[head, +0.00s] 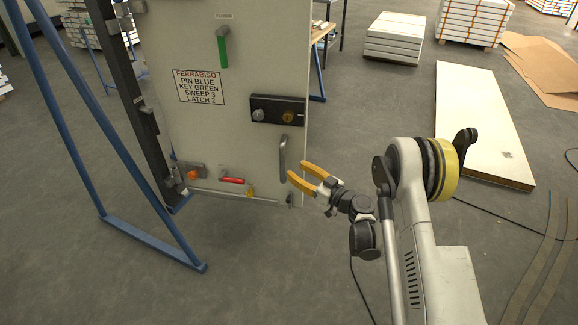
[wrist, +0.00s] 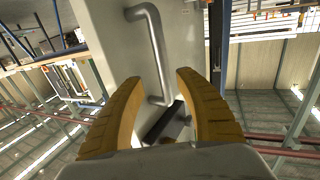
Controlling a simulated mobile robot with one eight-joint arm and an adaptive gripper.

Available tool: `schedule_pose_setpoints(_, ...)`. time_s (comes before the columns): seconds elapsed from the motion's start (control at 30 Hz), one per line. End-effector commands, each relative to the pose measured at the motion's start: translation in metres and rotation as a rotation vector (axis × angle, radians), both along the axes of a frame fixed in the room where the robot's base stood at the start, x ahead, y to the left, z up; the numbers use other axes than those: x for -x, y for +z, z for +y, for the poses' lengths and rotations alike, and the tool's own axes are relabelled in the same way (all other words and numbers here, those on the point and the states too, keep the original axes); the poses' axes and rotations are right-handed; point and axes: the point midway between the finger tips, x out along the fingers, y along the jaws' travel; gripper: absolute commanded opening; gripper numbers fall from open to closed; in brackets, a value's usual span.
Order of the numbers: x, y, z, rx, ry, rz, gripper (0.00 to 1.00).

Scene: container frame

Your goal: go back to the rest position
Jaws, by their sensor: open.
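My gripper (head: 299,178) has yellow fingers and is open, just to the right of the door's lower right edge in the head view. In the wrist view my gripper (wrist: 158,88) shows its two fingers spread with nothing held between them. A grey pull handle (head: 283,158) is on the door panel (head: 240,155), close to the left of the fingertips. In the wrist view the handle (wrist: 158,50) lies beyond the fingertips. It appears apart from the fingers, though the exact gap is hard to tell.
The panel carries a green lever (head: 223,52), a black lock box (head: 278,109), a red handle (head: 232,180) and a printed label (head: 201,87). A blue frame (head: 155,243) stands at left. A white board (head: 480,120) lies at right. The floor in front is clear.

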Motion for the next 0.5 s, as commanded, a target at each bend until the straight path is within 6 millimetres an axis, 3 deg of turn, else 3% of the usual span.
schedule_pose_setpoints(0.5, 0.0066, 0.0001, -0.0071, 0.0, 0.0, 0.0, 0.41)
